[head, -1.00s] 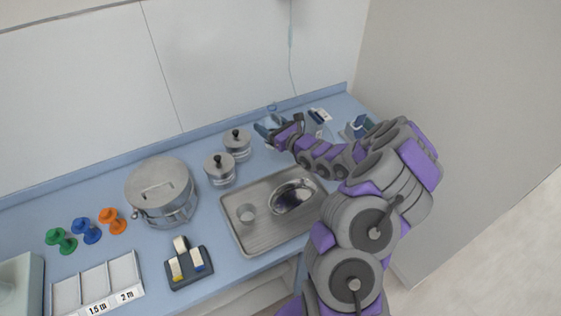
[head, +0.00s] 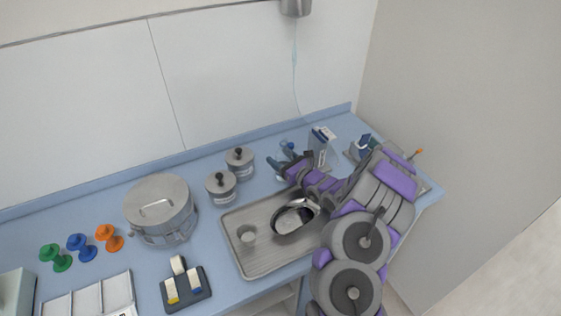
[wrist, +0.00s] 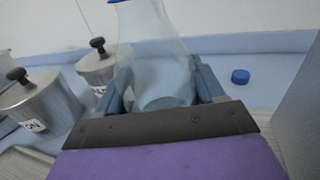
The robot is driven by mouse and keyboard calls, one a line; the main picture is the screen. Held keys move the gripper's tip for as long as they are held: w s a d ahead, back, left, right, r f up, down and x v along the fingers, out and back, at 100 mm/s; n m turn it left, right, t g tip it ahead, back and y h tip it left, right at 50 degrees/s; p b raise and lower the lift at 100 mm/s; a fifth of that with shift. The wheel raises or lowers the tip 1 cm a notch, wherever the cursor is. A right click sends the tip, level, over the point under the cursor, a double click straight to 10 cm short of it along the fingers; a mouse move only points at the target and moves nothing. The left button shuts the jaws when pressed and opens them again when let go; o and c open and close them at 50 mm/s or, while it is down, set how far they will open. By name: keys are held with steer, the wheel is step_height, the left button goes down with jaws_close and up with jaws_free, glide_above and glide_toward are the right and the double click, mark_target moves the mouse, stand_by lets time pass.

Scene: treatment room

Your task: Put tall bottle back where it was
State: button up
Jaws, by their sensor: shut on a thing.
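My gripper (wrist: 165,90) is shut on the clear tall bottle (wrist: 155,45), a cone-shaped bottle with a blue top. The bottle stands nearly upright between the two blue-grey fingers in the wrist view, and its top is cut off by the picture edge. In the head view my gripper (head: 286,163) is over the back of the blue counter, behind the metal tray and right of the two small lidded pots. The bottle is hard to make out there. Whether its base touches the counter cannot be told.
Two small lidded pots (head: 221,188) (head: 240,162) stand left of my gripper. A metal tray (head: 242,262) with a cup and a kidney dish lies in front. A clear box (head: 322,146) stands close on the right. A small blue cap (wrist: 240,76) lies on the counter.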

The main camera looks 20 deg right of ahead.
steer(key=shift+f, duration=0.45)
steer(key=shift+r, duration=0.1)
steer(key=o, duration=1.2)
